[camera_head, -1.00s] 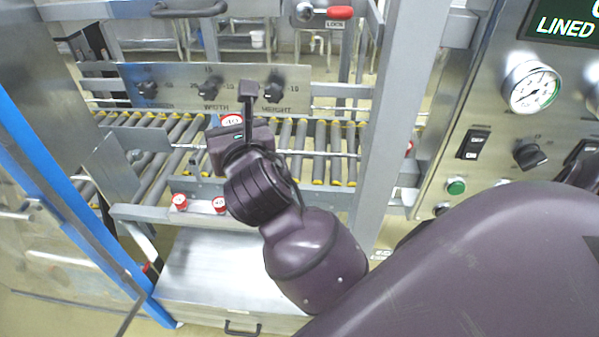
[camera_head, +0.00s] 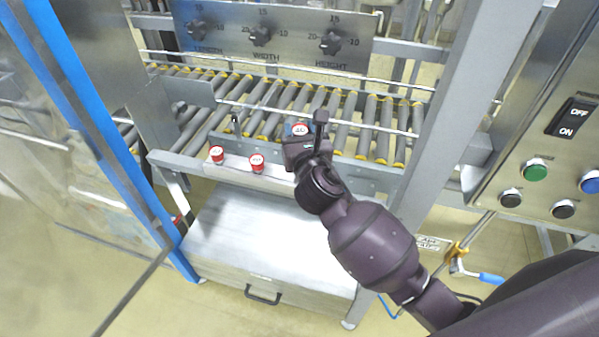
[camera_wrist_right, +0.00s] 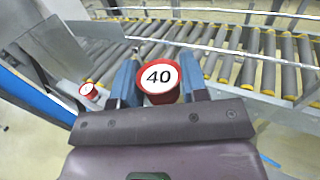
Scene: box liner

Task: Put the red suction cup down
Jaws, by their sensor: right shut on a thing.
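A red suction cup with a white top marked 40 (camera_wrist_right: 159,78) is between the two blue-grey fingers of my right gripper (camera_wrist_right: 158,88) in the right wrist view. The gripper is shut on it. In the head view the held cup (camera_head: 300,129) shows at the end of the right gripper (camera_head: 305,134), in front of the rollers. Two more red cups with white tops, one at the left (camera_head: 216,154) and one nearer the gripper (camera_head: 257,163), stand on a narrow metal ledge (camera_head: 236,168) left of the gripper. My left gripper is not in view.
A roller conveyor (camera_head: 270,110) runs behind the ledge. A panel with several black knobs (camera_head: 262,36) stands above it. A metal cabinet top (camera_head: 250,232) lies below. A grey post (camera_head: 450,110) and a button panel (camera_head: 540,140) stand at right, a blue-edged door (camera_head: 95,130) at left.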

